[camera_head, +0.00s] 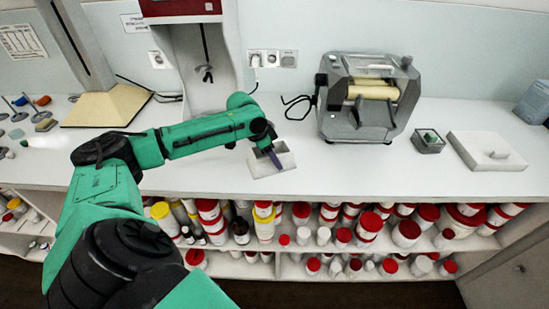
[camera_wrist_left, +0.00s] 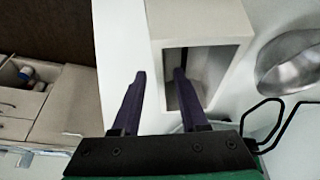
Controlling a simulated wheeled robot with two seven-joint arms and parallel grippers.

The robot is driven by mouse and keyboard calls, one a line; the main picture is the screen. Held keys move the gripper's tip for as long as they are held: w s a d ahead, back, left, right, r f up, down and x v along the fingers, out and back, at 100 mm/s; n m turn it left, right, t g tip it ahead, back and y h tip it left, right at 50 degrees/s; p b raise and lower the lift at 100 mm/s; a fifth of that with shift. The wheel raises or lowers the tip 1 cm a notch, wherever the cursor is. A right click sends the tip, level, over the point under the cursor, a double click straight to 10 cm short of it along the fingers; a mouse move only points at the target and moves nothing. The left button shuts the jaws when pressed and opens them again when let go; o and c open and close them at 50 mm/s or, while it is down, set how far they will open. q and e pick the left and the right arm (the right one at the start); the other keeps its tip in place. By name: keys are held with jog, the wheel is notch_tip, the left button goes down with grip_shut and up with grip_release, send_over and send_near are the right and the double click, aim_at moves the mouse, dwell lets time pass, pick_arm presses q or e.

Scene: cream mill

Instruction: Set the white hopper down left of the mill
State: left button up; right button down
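The white hopper (camera_head: 262,169), a small open box, appears to stand on the white counter, left of the grey mill (camera_head: 365,125) with its cream roller. A gap of bare counter lies between them. My left gripper (camera_head: 276,160) reaches down at the hopper. In the left wrist view, the gripper (camera_wrist_left: 160,75) is open astride one wall of the hopper (camera_wrist_left: 205,22). One finger is outside and the other is in the opening. A gap shows between the outside finger and the wall. My right gripper is not in view.
A red and grey machine (camera_head: 205,65) stands behind my left forearm. Shelves of red-capped jars (camera_head: 406,233) run below the counter edge.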

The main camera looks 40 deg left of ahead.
pick_arm(q)
jog(key=shift+a+r, duration=0.15)
jog(key=shift+r, duration=0.2)
jog(key=b+v, duration=0.1)
jog(key=v, duration=1)
jog(key=shift+r+b, duration=0.3)
jog(key=shift+b, duration=0.05)
jog(key=shift+s, duration=0.15)
